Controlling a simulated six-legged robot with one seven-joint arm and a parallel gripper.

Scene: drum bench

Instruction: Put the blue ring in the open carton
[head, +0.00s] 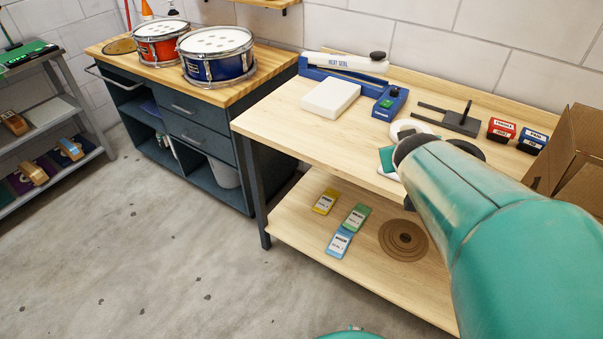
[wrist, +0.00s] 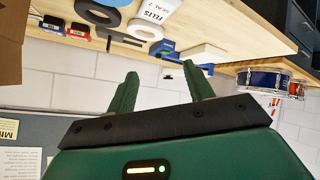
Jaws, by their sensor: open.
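I cannot make out a ring that is clearly blue in either view; my arm covers part of the bench top in the head view. The open carton (head: 577,150) is brown cardboard with raised flaps at the right end of the bench, partly behind my arm. A brown piece of it also shows at the upper left of the wrist view (wrist: 10,42). My gripper (wrist: 160,73) is open, with nothing between its green fingers. It is hidden in the head view. In the wrist view a dark ring (wrist: 144,31) lies on the bench beyond the fingers.
The wooden bench (head: 275,127) carries a heat sealer (head: 345,65), a white block (head: 330,97), a black stand (head: 460,121), and red (head: 501,130) and blue (head: 532,139) boxes. Its lower shelf holds small packets and brown discs (head: 403,240). Drums (head: 216,55) stand at left. The floor is clear.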

